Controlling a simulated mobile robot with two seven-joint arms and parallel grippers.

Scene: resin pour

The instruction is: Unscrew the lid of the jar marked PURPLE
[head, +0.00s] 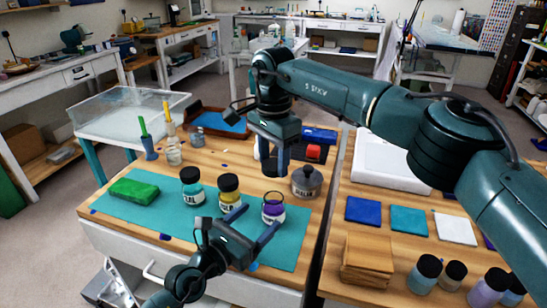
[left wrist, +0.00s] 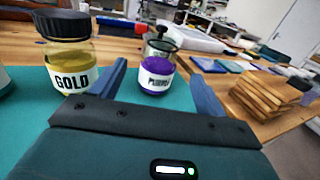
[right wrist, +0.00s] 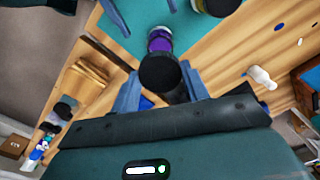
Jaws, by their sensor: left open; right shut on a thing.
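The PURPLE jar (head: 273,213) stands upright on the teal mat (head: 120,213), and its label shows in the left wrist view (left wrist: 156,78). It is clear glass with purple contents and its top is uncovered. My right gripper (head: 272,162) is above it, shut on the round black lid (right wrist: 160,73). In the right wrist view the jar (right wrist: 159,41) lies beyond the lid, apart from it. My left gripper (head: 261,216) is low over the mat, open, with its fingers to either side of the PURPLE jar. Contact with the glass cannot be told.
The GOLD jar (head: 229,190) and a teal jar (head: 192,188) stand to the left, with a green block (head: 134,190) farther left. A grey knobbed pot (head: 307,183) is close behind on the right. A second table carries colour tiles (head: 408,219) and wood slabs (head: 367,262).

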